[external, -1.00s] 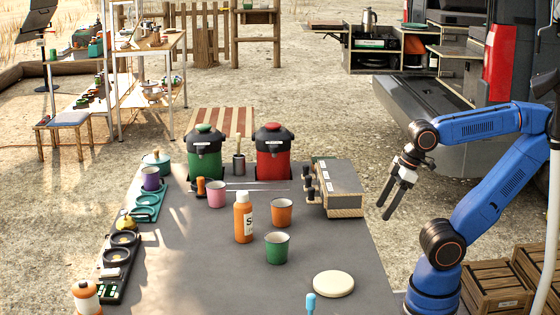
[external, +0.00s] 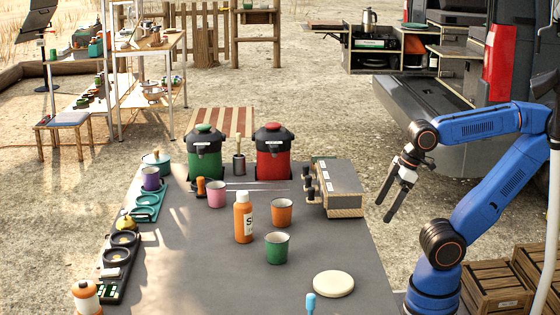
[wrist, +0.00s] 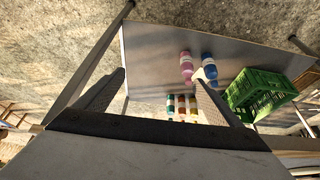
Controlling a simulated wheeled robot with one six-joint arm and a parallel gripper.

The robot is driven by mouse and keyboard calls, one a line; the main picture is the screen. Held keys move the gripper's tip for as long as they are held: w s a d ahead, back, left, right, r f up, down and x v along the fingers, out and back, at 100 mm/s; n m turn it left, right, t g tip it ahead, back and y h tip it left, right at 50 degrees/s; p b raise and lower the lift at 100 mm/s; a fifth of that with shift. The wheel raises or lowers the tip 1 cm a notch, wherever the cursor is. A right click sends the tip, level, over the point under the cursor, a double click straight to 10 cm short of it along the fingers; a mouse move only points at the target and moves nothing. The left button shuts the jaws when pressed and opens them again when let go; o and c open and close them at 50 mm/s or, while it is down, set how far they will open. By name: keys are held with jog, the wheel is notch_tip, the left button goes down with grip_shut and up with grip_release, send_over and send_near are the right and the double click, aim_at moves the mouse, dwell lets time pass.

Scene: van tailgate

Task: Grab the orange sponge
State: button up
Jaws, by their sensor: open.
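I cannot make out an orange sponge in either view. My gripper (external: 384,212) is open and empty. It hangs in the air to the right of the grey table (external: 225,280), fingers pointing down and slightly left. In the wrist view its two fingers (wrist: 160,75) stand wide apart with nothing between them. Orange things on the table are an orange bottle (external: 243,222) with a white label, an orange cup (external: 281,212) and an orange-and-white jar (external: 86,298) at the front left.
A green cup (external: 277,247), a pink cup (external: 216,194) and a cream disc (external: 333,284) stand on the table. A drawer box (external: 338,185) is at its right edge. Green (external: 204,155) and red (external: 273,155) dispensers stand behind. The wrist view shows a green crate (wrist: 262,92).

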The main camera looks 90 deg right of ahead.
jog(key=w+d+r+n+g+h, duration=0.2)
jog(key=w+d+r+n, duration=0.2)
jog(key=w+r+n, duration=0.7)
jog(key=w+d+r+n+g+h, duration=0.25)
jog(key=w+d+r+n, duration=0.4)
jog(key=r, duration=0.95)
jog(key=shift+n, duration=0.25)
jog(key=x, duration=0.4)
jog(key=a+x, duration=0.1)
jog(key=x, duration=0.6)
jog(key=shift+w+a+f, duration=0.1)
jog(key=shift+w+f, duration=0.25)
jog(key=shift+f, duration=0.25)
jog(key=shift+s+x, duration=0.15)
jog(key=shift+x, duration=1.15)
jog(key=shift+s+x, duration=0.15)
jog(key=shift+x, duration=1.1)
jog(key=shift+a, duration=0.15)
jog(key=shift+c, duration=0.5)
jog(key=c, duration=1)
